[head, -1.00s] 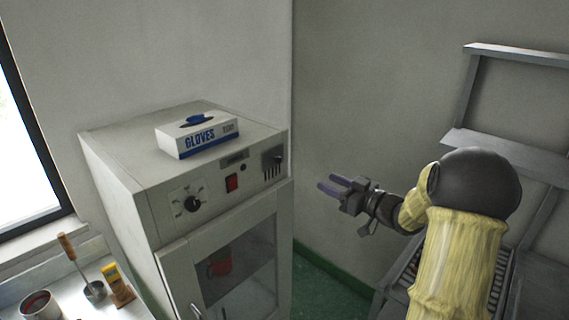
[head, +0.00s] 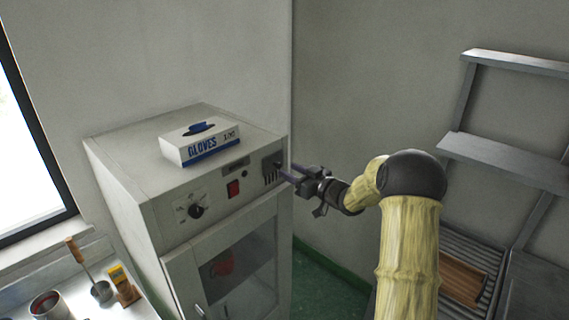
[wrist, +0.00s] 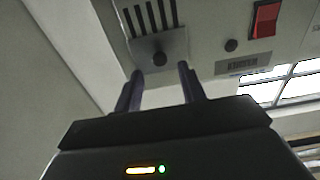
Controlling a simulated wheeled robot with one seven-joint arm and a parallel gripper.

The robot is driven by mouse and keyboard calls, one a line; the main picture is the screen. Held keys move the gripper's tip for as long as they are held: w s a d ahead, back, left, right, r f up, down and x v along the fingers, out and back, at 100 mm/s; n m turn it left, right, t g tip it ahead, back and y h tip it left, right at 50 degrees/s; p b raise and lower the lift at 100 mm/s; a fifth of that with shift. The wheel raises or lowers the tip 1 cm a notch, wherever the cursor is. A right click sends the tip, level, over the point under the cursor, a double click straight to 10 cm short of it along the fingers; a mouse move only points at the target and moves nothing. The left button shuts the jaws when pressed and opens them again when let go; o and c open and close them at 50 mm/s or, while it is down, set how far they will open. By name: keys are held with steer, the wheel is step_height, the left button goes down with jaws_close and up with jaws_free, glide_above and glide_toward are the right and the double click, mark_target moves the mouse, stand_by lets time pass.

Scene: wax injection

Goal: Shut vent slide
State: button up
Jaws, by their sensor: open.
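The vent slide is a dark grey plate with several black slots and a small round knob (wrist: 160,58), on the upper right of the cabinet's front panel. In the head view the vent plate (head: 270,170) is partly covered by my gripper. My gripper (head: 285,172) is open and empty, its purple-grey fingers pointing at the vent. In the wrist view the two fingertips (wrist: 160,72) sit one on each side of the knob, near it. The knob shows between and just beyond them. I cannot tell whether they touch it. The slots look dark in the wrist view.
The pale cabinet (head: 125,180) carries a glove box (head: 200,143) on top. A red switch (head: 233,189) and a dial (head: 195,211) share its front panel, above a glass door. A metal rack (head: 505,160) stands right; the bench (head: 75,255) at lower left holds a pot and ladle.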

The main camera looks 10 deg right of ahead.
mark_target(280, 166)
steer(key=shift+p+x, duration=0.45)
steer(key=shift+x, duration=1.35)
steer(key=shift+c, duration=0.4)
jaws_close()
steer(key=shift+f, duration=0.1)
step_height(280, 166, down, 5)
steer(key=b, duration=0.5)
steer(key=shift+f, duration=0.2)
steer(key=shift+o, duration=0.4)
jaws_free()
